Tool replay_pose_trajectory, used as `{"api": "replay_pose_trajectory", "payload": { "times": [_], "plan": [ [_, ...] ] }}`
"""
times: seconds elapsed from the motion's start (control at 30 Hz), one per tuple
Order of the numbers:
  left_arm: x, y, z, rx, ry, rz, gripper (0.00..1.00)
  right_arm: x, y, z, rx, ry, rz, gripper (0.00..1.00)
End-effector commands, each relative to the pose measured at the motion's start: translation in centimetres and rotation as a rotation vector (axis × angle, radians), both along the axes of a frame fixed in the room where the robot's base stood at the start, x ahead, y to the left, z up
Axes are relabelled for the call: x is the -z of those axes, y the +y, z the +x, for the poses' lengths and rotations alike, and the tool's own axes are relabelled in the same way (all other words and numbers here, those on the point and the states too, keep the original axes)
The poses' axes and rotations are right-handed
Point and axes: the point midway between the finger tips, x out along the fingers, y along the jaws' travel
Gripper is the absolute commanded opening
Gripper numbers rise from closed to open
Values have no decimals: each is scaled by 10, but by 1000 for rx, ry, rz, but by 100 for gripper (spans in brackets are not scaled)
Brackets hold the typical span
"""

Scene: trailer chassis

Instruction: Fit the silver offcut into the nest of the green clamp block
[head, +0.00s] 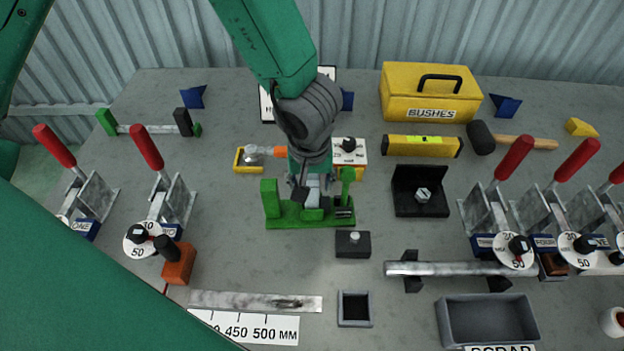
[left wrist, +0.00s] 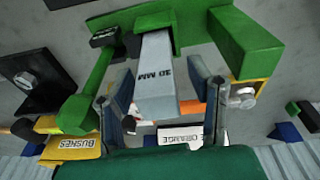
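The green clamp block (head: 290,220) stands mid-table with an upright post at each end. It also shows in the left wrist view (left wrist: 245,45). The silver offcut (left wrist: 165,85), marked "30 MM", is at the middle of the block, between the posts. In the head view its top (head: 313,181) shows under my left gripper (head: 312,192). The gripper is above the block, its fingers (left wrist: 165,92) on either side of the offcut with visible gaps. I cannot tell whether the offcut is fully seated; its lower end is partly hidden. My right gripper is not in view.
A black block (head: 352,244) stands just in front of the clamp block, and a black tray (head: 421,190) to its right. A yellow and white box (head: 350,158) is close behind. Red-handled clamps (head: 172,205) stand left and right. A grey bin (head: 488,320) is front right.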

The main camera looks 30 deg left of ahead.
Motion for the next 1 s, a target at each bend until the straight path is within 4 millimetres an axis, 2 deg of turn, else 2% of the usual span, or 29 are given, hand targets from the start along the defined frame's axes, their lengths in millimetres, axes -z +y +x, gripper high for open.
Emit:
{"api": "replay_pose_trajectory", "payload": {
  "times": [0.13,0.27,0.5,0.7,0.83,1.0],
  "plan": [
    [-3,0,0,-1,-1,0,47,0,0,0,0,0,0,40],
    [-20,-1,-1,-1,-3,-2,47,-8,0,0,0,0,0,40],
    [-73,-4,-9,0,-3,-3,47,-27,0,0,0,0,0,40],
    [-106,-6,-14,-1,-2,-2,47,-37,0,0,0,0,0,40],
    [-117,-7,-16,0,0,-1,47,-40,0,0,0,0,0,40],
    [-121,-7,-17,0,1,0,47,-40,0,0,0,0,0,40]
  ]
}}
